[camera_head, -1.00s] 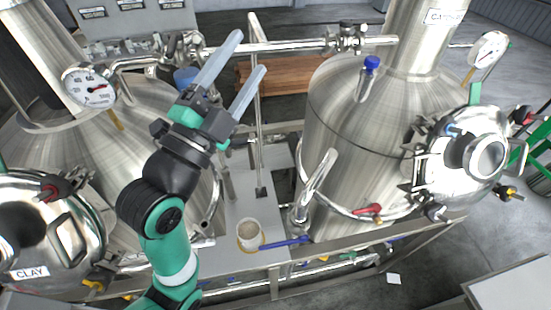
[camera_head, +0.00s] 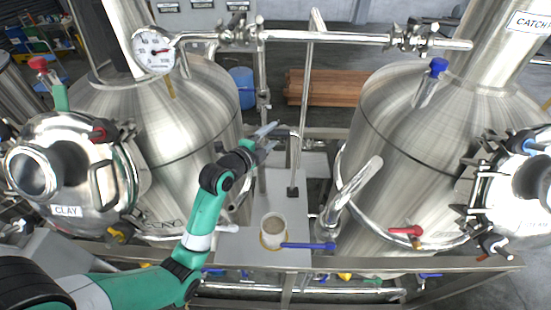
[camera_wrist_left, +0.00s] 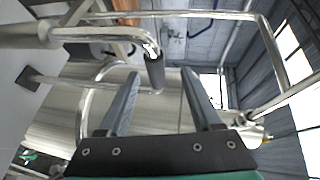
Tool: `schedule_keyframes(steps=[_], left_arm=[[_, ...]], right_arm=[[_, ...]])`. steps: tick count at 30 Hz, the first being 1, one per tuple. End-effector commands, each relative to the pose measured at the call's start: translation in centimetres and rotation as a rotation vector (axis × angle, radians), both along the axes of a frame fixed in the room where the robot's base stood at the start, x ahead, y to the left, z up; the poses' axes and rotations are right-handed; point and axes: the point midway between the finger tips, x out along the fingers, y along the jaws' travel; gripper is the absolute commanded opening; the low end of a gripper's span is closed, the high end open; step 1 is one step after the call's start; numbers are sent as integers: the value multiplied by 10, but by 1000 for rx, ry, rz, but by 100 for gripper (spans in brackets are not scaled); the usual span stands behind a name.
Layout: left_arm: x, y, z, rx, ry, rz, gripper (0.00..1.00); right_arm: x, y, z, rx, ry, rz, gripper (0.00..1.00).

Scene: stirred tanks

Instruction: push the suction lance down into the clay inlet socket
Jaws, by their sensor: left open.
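My left gripper (camera_head: 275,137) is open and empty in the head view, between the two tanks and left of a slim upright metal pole (camera_head: 304,110). In the left wrist view the open fingers (camera_wrist_left: 160,72) point at a bent metal tube with a dark sleeve (camera_wrist_left: 155,72), which shows between the fingertips but is not gripped. This tube runs left into a thicker collared pipe (camera_wrist_left: 30,36). I cannot tell for certain whether these are the suction lance and clay inlet socket. The clay tank (camera_head: 165,110) stands at left. My right gripper is out of view.
A cup (camera_head: 273,232) and a blue-handled valve (camera_head: 308,246) are near the front rail. A manifold pipe (camera_head: 350,38) crosses behind. A blue drum (camera_head: 243,82) stands at the back.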

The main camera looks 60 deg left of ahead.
Motion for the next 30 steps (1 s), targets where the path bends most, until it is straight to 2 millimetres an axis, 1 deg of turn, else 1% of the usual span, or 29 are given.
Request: schedule_keyframes(steps=[1, 3, 11, 18, 21, 29, 30], left_arm=[[8, 4, 1, 0, 0, -1, 66], [15, 8, 0, 1, -1, -1, 66], [24, 13, -4, 2, -1, -1, 66], [53, 28, -16, 1, -2, -1, 66], [62, 33, -18, 1, -2, -1, 66], [64, 34, -19, 1, -3, -1, 66], [64, 34, -19, 1, -3, -1, 59]], right_arm=[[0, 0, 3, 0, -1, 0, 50], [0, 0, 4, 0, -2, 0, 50], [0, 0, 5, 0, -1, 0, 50], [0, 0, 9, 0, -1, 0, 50], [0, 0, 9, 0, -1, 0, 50], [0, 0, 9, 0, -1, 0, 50], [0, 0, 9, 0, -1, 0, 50]])
